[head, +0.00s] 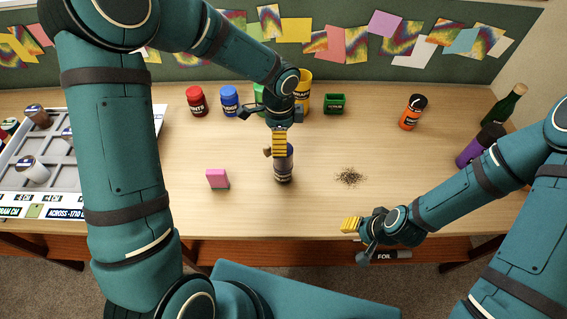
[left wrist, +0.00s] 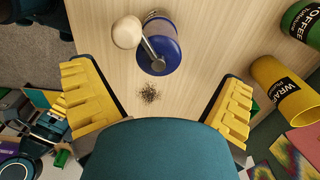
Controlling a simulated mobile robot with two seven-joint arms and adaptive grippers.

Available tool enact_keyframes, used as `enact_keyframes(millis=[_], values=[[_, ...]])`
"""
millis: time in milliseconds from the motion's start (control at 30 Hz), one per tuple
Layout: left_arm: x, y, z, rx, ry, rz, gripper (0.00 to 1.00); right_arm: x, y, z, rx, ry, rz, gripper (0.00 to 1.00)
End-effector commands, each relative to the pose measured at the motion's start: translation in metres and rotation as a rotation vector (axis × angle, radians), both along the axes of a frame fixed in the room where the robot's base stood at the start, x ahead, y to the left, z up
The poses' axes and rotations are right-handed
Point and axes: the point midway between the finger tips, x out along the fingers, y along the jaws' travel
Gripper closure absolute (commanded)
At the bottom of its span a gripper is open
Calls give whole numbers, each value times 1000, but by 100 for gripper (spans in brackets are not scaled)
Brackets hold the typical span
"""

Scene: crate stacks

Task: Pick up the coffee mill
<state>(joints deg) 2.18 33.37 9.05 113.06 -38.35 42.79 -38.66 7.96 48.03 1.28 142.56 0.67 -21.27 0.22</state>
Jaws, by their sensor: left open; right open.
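In the left wrist view the blue mill (left wrist: 163,50) shows from above, with a metal crank and a pale round knob (left wrist: 127,32). My left gripper (head: 279,143) is over the mill, pointing down. Its yellow fingers (left wrist: 158,85) are wide apart, with nothing held between them. My right gripper (head: 350,225) is open and empty near the table's front edge, right of the mill.
A pink sponge (head: 217,178) lies left of the mill, and dark grounds (head: 350,176) lie to its right. Red (head: 196,101), blue (head: 229,101) and yellow (head: 303,90) containers stand behind. A compartment tray (head: 150,135) is at left. An orange-labelled bottle (head: 412,112) stands at right.

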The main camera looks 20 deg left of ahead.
Motion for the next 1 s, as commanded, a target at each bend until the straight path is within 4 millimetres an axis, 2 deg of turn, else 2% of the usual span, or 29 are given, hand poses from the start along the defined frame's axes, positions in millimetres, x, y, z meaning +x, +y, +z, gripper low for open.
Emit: enact_keyframes(millis=[100,367,633,733,967,1000], values=[[0,0,-19,1,1,-1,3,0,0,-3,-1,-1,0,54],[0,-1,-36,1,1,-1,3,1,0,-4,-1,-1,0,54],[-1,-5,-74,1,1,0,3,1,0,-8,-2,-1,-1,54],[-1,-5,-80,0,0,0,3,1,0,-9,-2,-1,-1,54],[-1,-5,-81,-1,-1,1,3,1,0,-9,-2,-1,-1,54],[-1,-5,-81,-1,-1,1,9,1,0,-9,-2,-1,-1,54]])
